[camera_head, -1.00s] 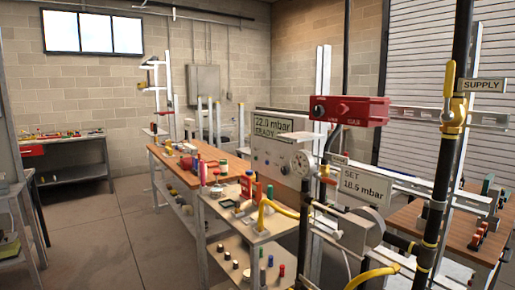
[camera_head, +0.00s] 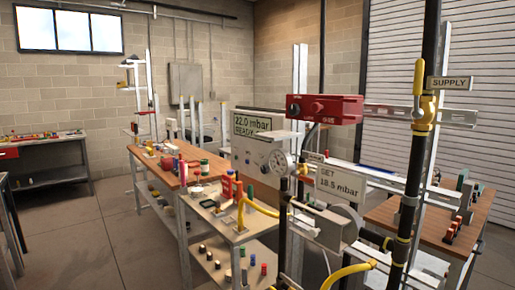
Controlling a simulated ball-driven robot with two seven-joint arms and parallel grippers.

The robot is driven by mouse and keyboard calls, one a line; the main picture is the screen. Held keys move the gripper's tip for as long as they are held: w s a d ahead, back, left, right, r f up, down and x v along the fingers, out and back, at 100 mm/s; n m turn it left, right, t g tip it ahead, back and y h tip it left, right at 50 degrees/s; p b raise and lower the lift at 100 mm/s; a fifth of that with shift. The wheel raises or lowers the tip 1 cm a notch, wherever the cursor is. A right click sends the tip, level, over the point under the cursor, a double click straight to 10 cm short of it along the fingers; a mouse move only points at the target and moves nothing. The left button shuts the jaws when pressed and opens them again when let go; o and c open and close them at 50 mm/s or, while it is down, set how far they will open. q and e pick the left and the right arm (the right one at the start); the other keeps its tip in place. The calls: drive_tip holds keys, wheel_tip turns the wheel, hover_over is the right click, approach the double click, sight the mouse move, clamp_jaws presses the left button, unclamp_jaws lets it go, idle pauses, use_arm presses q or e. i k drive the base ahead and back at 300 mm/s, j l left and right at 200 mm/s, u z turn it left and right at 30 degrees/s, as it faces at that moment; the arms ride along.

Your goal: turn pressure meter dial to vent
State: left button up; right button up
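The pressure meter (camera_head: 260,150) is a grey box panel on the rig, right of the picture's middle. Its display (camera_head: 254,124) reads "22.0 mbar READY". The dial's markings are too small to read. A card (camera_head: 340,184) below right reads "SET 18.5 mbar". Neither of my grippers shows in the view.
A red box (camera_head: 324,109) with knobs is mounted above the meter. A black pipe with a yellow-handled valve (camera_head: 421,105) and a "SUPPLY" label stands at right. Open floor (camera_head: 95,240) lies at left.

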sight(264, 168)
drive_tip(key=i+j+z, duration=0.2)
drive_tip(key=i, duration=0.3)
drive_tip(key=i+j+z, duration=0.25)
drive_tip(key=i, duration=0.25)
drive_tip(key=i+j+z, duration=0.2)
drive_tip(key=i+j, duration=0.2)
drive_tip(key=i, duration=0.05)
